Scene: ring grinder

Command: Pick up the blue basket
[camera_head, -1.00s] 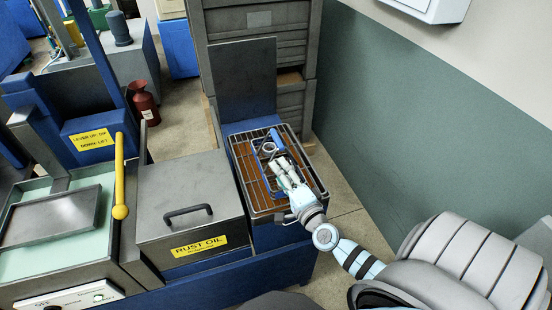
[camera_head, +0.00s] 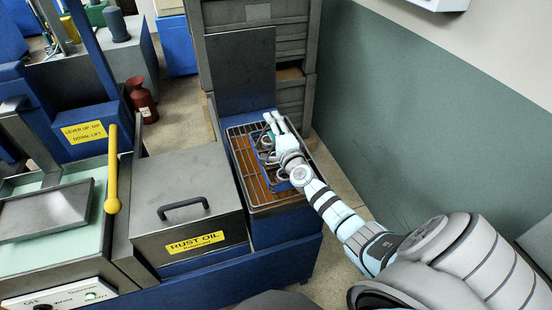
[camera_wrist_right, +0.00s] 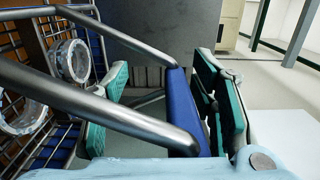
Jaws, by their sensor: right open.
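The blue basket (camera_head: 282,182) sits in the wire-mesh tray on the right part of the blue bench. My right arm covers much of it in the head view. Metal rings (camera_head: 266,156) lie inside, and they also show in the right wrist view (camera_wrist_right: 70,60). In the right wrist view, the blue handle grip (camera_wrist_right: 182,112) on metal rods lies between the green finger pads of my right gripper (camera_wrist_right: 165,95). That gripper is open, its fingers near the basket's far side in the head view (camera_head: 275,122). My left gripper is not in view.
The wire tray (camera_head: 246,172) surrounds the basket. A grey lidded rust oil box (camera_head: 185,205) stands to its left. A grey upright plate (camera_head: 243,75) and grey crates (camera_head: 297,95) stand behind. A green wall (camera_head: 400,120) is at the right.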

